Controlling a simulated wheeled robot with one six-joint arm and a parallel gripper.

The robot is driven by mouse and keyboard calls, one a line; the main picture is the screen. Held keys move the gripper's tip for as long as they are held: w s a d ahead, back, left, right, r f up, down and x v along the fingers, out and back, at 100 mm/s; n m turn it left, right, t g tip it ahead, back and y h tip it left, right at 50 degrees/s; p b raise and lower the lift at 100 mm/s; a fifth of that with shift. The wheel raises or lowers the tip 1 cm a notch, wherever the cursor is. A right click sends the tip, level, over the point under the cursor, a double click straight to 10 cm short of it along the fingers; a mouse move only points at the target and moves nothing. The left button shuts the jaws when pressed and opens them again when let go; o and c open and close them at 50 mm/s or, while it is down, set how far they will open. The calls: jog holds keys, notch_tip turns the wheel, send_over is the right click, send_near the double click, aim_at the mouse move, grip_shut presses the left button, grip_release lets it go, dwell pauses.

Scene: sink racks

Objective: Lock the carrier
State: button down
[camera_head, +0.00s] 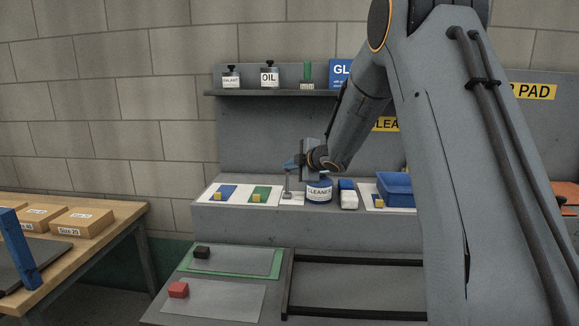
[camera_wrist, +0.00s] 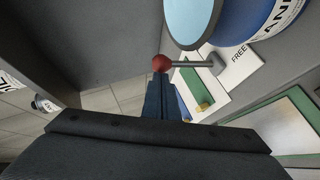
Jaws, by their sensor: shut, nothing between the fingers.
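A lever with a red ball knob (camera_wrist: 161,63) on a grey rod (camera_wrist: 190,64) rises from a white plate (camera_wrist: 240,66) marked "FREE" in the wrist view. In the head view the plate (camera_head: 293,199) lies on the grey ledge, left of the cleaner tub. My gripper (camera_head: 291,162) is over this plate. In the wrist view its narrow dark blue fingers (camera_wrist: 160,88) are shut and empty, with their tips at the red knob. I cannot tell whether they touch it. No part is clearly marked as the carrier.
The blue and white cleaner tub (camera_head: 319,191) stands close to the right of my gripper. Blue and green pads (camera_head: 262,194) lie to the left. A blue bin (camera_head: 396,188) is farther right. A shelf (camera_head: 290,93) with bottles hangs above. My arm hides much of the right side.

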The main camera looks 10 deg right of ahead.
jog(key=shift+w, duration=0.1)
jog(key=s+d+r, duration=0.2)
jog(key=s+r, duration=0.5)
jog(key=s, duration=0.2)
jog(key=s+d+f+m+g+h, duration=0.2)
jog(key=s+f+m+g+h, duration=0.3)
jog(key=s+f+m, duration=1.05)
jog(key=s+a+f+m+g, duration=0.1)
jog(key=s+f+g, duration=0.1)
jog(key=s, duration=0.6)
jog(key=s+a+f+m+g, duration=0.1)
jog(key=s+a+f+g, duration=0.1)
jog(key=s, duration=0.6)
jog(key=s+a+f+m+g, duration=0.1)
jog(key=s+a+f+g, duration=0.1)
jog(key=s, duration=0.6)
jog(key=shift+f+g+y, duration=0.3)
jog(key=shift+f+g, duration=0.05)
jog(key=shift+g, duration=0.05)
